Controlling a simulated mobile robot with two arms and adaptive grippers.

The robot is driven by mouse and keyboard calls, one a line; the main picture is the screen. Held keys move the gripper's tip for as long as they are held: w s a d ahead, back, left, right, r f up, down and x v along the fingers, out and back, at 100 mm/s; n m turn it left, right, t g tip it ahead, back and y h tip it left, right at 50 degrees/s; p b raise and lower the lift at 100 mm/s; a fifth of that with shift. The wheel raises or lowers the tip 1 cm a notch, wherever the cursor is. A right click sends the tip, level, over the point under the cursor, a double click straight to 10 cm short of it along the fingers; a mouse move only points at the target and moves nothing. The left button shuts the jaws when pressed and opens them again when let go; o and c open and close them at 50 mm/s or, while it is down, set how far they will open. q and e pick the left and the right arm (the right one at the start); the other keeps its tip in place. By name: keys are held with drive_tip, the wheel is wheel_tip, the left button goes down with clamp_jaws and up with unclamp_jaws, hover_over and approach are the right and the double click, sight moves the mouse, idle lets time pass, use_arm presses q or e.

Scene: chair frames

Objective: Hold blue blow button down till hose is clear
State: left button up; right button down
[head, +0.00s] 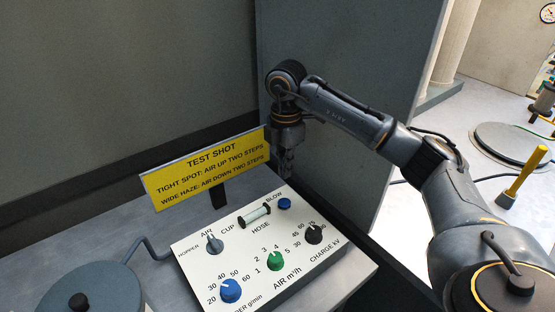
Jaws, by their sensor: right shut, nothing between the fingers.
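The blue blow button (285,203) sits at the upper right of a white control panel (240,274), under the label BLOW. My right gripper (286,172) points down just above and behind the button. Its fingers are shut with nothing between them. In the picture the fingertips look apart from the button, with a small gap. A short hose sight tube (254,216) lies beside the button, above the label HOSE; I cannot tell what is inside it. My left gripper is out of view.
A yellow TEST SHOT sign (207,170) stands behind the panel. The panel also has a grey air switch (214,243), a blue knob (231,290), a green knob (275,261) and a black knob (313,234). A round grey lid (92,292) lies at the lower left.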

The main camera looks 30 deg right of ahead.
sight(284, 201)
drive_tip(key=f+b, duration=0.2)
drive_tip(key=shift+s+f, duration=0.25)
drive_tip(key=shift+f, duration=0.05)
wheel_tip(284, 201, down, 4)
drive_tip(key=b, duration=0.3)
drive_tip(key=shift+w+r, duration=0.1)
drive_tip(key=shift+w, duration=0.05)
drive_tip(key=shift+f+b, duration=0.55)
drive_tip(key=shift+f, duration=0.3)
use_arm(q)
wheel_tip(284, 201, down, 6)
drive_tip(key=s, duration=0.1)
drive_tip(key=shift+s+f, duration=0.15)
